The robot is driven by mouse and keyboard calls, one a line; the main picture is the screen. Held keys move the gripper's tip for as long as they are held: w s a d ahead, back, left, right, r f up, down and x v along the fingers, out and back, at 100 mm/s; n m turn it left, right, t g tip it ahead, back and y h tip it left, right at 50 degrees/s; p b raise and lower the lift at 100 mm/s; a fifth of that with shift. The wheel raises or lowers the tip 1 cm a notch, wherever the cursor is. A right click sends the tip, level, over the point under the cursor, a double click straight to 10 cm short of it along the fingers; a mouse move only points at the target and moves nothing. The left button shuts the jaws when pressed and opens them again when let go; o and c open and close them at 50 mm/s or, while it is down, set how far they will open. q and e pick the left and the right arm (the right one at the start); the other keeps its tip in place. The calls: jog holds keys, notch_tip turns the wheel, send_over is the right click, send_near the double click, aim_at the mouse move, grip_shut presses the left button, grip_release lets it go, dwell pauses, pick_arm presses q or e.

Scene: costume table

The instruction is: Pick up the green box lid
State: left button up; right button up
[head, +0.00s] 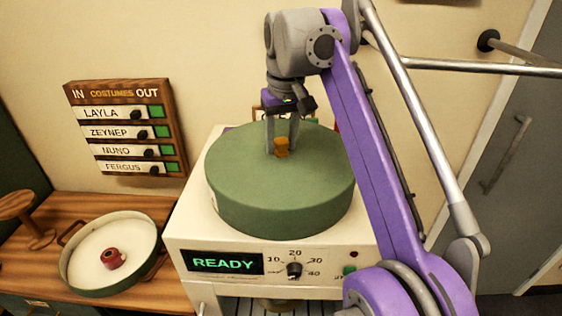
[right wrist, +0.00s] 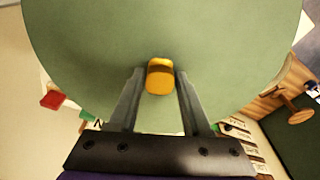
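The green box lid (head: 270,195) is round, with a small orange knob (head: 282,148) on top, and rests on the white machine with the READY display. In the right wrist view the lid (right wrist: 230,40) fills most of the picture, with the knob (right wrist: 160,77) near its middle. My right gripper (head: 281,150) points down over the lid, its fingers on either side of the knob. In the right wrist view the gripper (right wrist: 160,72) is open, with a gap between each finger and the knob. My left gripper is not in view.
The white machine (head: 185,232) stands beside a wooden table (head: 75,205). On the table is an open round green-rimmed box (head: 75,280) with a small red object (head: 113,258) inside. A costume name board (head: 125,90) hangs on the wall. A metal rail (head: 470,66) is at right.

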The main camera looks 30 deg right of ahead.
jog(key=shift+s, duration=0.15)
grip_shut()
dwell(0.9)
